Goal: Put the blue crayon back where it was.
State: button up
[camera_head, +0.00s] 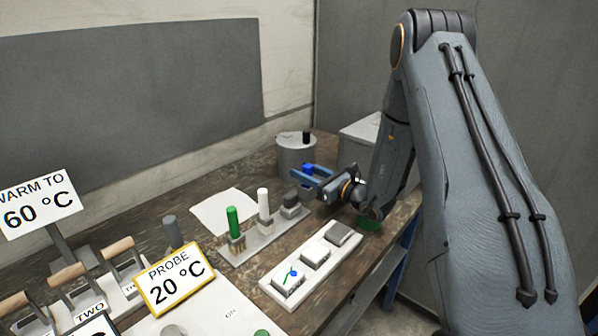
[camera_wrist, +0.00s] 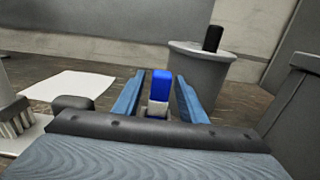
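The blue crayon (camera_head: 308,168) stands upright between the two blue fingers of my gripper (camera_head: 313,176). In the wrist view the blue crayon (camera_wrist: 161,84) has a finger on either side of my gripper's gap (camera_wrist: 159,92). Narrow gaps seem to show beside its upper part. Its lower end is hidden, so I cannot tell whether the fingers press on it or what it stands on. A pale rack (camera_head: 262,238) holds a green crayon (camera_head: 233,222), a white crayon (camera_head: 263,203) and a grey holder (camera_head: 291,207) with a dark top and no crayon showing.
A grey canister (camera_head: 296,155) with a black knob stands behind my gripper. A pale box (camera_head: 362,140) is to its right. A white sheet (camera_head: 222,210) lies left of the rack. A white strip (camera_head: 275,292) with several blocks lies in front. Signs and wooden-handled pieces crowd the left.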

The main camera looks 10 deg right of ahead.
jog(key=b+v, duration=0.2)
jog(key=v, duration=0.7)
jog(key=shift+s+d, duration=0.15)
jog(key=shift+s, duration=0.05)
